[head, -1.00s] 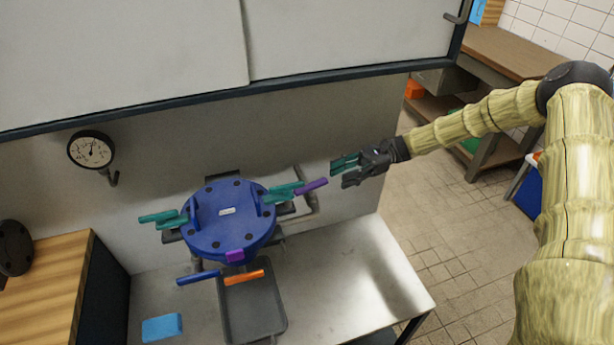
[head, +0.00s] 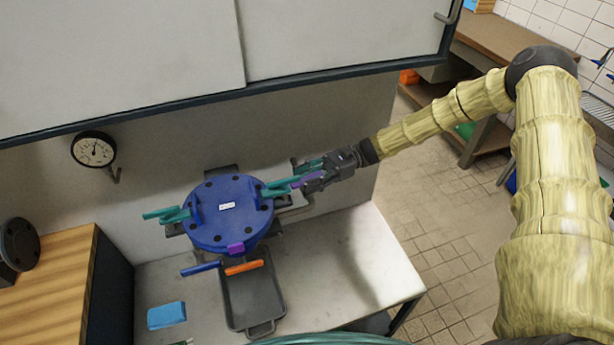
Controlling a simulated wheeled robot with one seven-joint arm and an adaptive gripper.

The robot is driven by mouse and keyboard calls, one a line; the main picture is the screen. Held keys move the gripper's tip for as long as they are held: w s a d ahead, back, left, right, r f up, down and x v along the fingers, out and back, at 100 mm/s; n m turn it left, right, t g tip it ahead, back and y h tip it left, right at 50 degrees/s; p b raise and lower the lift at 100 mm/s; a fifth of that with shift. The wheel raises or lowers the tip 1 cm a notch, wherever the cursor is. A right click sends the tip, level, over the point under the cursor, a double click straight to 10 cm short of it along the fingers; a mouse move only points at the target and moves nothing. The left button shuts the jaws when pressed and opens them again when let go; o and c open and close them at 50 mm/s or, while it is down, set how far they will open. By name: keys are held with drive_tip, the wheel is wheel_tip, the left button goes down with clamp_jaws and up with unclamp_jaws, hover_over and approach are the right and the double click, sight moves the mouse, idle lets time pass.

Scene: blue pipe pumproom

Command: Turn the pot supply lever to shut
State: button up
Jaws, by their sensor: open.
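A round blue bolted cover (head: 225,235) with a small white label sits in front of the wall. Several coloured levers stand around it; I cannot read which is named pot supply. A purple lever (head: 309,180) sticks out at the right, beside teal handles (head: 276,190). My gripper (head: 306,176) is open at the purple lever, with its fingers around or just beside it; contact cannot be made out. Teal handles (head: 165,213) are at the left. A blue lever (head: 200,268) and an orange lever (head: 244,267) are below the cover.
A pressure gauge (head: 94,149) is on the wall at left. A grey tray (head: 268,327) lies on the pale bench (head: 365,255), with a blue block (head: 166,315) to its left. A wall cabinet (head: 340,35) overhangs the bench. The bench's right part is clear.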

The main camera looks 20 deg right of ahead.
drive_tip(key=shift+c, duration=0.5)
clamp_jaws()
drive_tip(key=shift+m+t+y+b, duration=0.3)
drive_tip(key=shift+m+t+b, duration=0.2)
drive_tip(key=shift+m+t, duration=1.3)
drive_tip(key=shift+n+t, duration=0.4)
drive_tip(key=shift+o, duration=0.5)
unclamp_jaws()
drive_tip(key=d, duration=1.2)
drive_tip(key=shift+d, duration=0.15)
